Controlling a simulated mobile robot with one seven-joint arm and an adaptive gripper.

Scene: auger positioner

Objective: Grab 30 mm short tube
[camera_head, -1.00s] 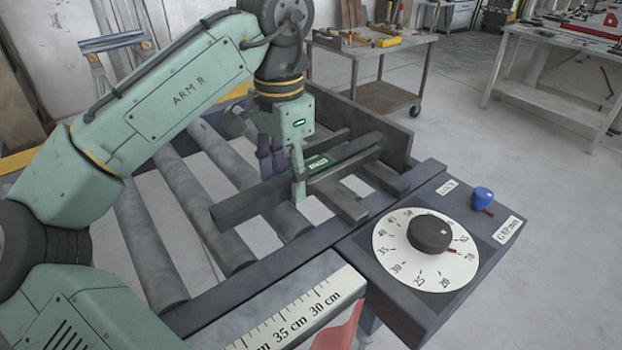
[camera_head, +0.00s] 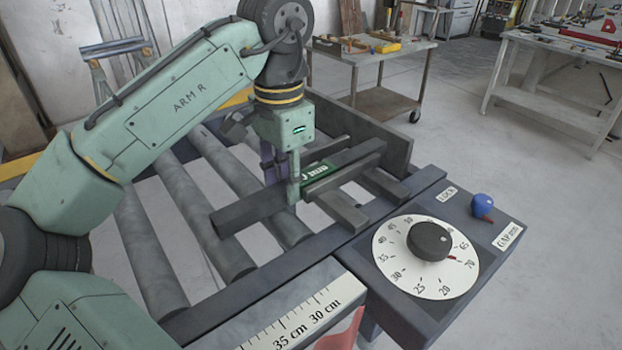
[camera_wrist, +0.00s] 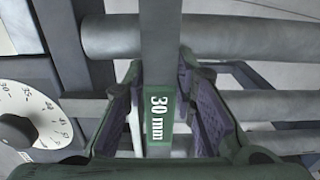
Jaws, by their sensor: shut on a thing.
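The 30 mm short tube is a dark grey square bar (camera_head: 240,212) lying across the rollers, with a green label. In the wrist view the tube (camera_wrist: 161,45) runs down the middle, and its label reads "30 mm". My gripper (camera_head: 284,182) points down over the tube, with one finger on each side of it. In the wrist view the purple finger pads flank the tube at its label, and my gripper (camera_wrist: 160,112) is shut on it. The contact faces are partly hidden.
Grey rollers (camera_head: 150,245) lie beneath, and other grey bars (camera_head: 340,210) sit close on the right. An upright plate (camera_head: 385,145) stands behind. A dial (camera_head: 425,255) and a blue lock knob (camera_head: 484,206) are on the front right box. A ruler (camera_head: 295,318) runs along the front edge.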

